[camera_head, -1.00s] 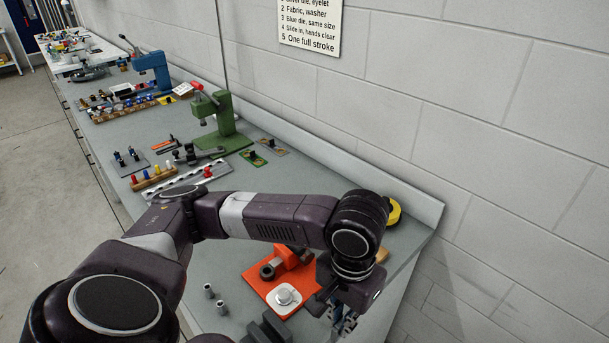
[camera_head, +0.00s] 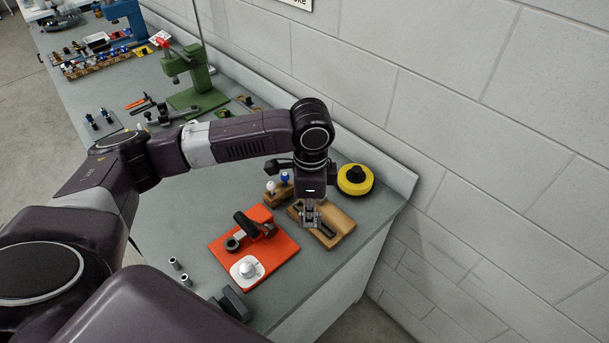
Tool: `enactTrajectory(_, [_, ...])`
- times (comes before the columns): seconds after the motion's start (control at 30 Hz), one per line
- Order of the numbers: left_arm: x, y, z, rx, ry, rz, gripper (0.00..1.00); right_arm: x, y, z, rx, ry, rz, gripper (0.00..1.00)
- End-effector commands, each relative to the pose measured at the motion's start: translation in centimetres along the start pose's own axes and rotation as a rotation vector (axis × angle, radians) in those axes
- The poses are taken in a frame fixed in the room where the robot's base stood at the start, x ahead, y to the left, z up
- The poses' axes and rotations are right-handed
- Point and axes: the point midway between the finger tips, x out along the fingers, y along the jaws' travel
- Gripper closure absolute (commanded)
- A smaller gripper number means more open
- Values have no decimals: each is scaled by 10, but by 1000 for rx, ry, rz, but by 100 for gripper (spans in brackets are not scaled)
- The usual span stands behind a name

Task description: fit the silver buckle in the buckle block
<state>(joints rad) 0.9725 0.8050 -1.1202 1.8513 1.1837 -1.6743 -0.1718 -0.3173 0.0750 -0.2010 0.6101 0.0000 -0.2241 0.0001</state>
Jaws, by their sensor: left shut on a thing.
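My left gripper (camera_head: 309,218) points down over the wooden buckle block (camera_head: 341,221), near its left part. It is shut on a small grey piece, which I take to be the silver buckle; the fingers hide most of it. The block is light brown with a dark slot in its top, close to the front right edge of the bench. I cannot tell whether the held piece touches the block. My right gripper is not in view.
An orange plate (camera_head: 284,246) with a dark lever and a white disc stands left of the block. A yellow disc (camera_head: 348,183) and a small wooden holder (camera_head: 272,196) with knobs are behind. Two metal cylinders (camera_head: 175,264) and a dark block (camera_head: 234,302) lie in front.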

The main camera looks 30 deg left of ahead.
Motion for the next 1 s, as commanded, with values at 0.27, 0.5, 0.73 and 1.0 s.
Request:
enactTrajectory(0.27, [-6, -44, 2, 369, -2, -1, 100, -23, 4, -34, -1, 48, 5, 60])
enactTrajectory(0.5, [-7, -76, 8, 649, -2, -2, 100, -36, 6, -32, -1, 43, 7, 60])
enactTrajectory(0.73, [-6, -91, 12, 784, -2, -1, 100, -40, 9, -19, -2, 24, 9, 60])
enactTrajectory(1.0, [3, -92, 13, 804, -1, -1, 100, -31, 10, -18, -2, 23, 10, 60])
